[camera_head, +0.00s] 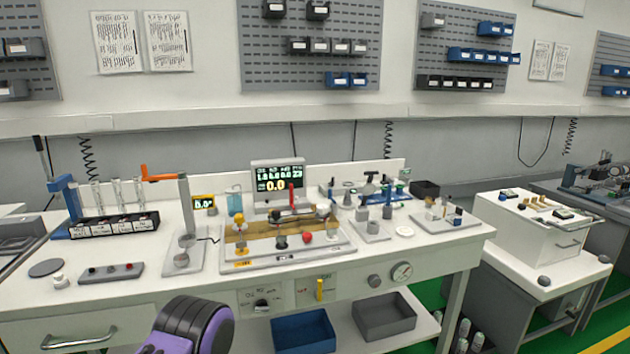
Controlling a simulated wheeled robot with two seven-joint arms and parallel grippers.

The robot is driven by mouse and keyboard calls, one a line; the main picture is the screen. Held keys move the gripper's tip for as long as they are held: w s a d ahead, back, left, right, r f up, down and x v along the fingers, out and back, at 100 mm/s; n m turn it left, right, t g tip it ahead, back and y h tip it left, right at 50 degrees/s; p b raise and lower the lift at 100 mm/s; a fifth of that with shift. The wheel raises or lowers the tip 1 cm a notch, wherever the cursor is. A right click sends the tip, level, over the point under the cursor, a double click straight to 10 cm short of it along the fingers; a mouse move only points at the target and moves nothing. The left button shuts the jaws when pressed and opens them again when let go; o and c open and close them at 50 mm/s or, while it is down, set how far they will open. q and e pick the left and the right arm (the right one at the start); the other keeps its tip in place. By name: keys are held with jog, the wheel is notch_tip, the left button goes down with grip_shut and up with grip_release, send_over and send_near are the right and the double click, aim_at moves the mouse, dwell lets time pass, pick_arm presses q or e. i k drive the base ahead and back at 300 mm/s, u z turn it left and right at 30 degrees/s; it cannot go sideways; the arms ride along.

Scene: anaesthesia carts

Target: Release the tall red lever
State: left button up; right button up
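A tall, thin red lever (291,194) stands upright at the back of a wooden-topped fixture on a white base plate (262,263), in the middle of the bench. It is in front of the display screen (278,175). Its foot is partly hidden among small dark and metal parts, so I cannot tell what it clamps. A round red knob (306,237) sits lower on the same fixture. Neither of my grippers is in view. A purple and black part of one of my arms shows at the bottom, left of centre, well short of the lever.
Left of the fixture are a stand with an orange arm (161,177), a rack of tubes (114,225) and a button strip (111,272). Small metal stands (374,229) are to its right. A blue bin (303,331) and a grey bin (384,316) sit below the bench top.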

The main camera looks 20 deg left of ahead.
aim_at(291, 202)
jog(key=k, duration=1.35)
jog(key=u, duration=0.3)
jog(key=i, duration=0.35)
jog(key=u, duration=0.7)
jog(key=i, duration=1.25)
jog(key=z, duration=0.9)
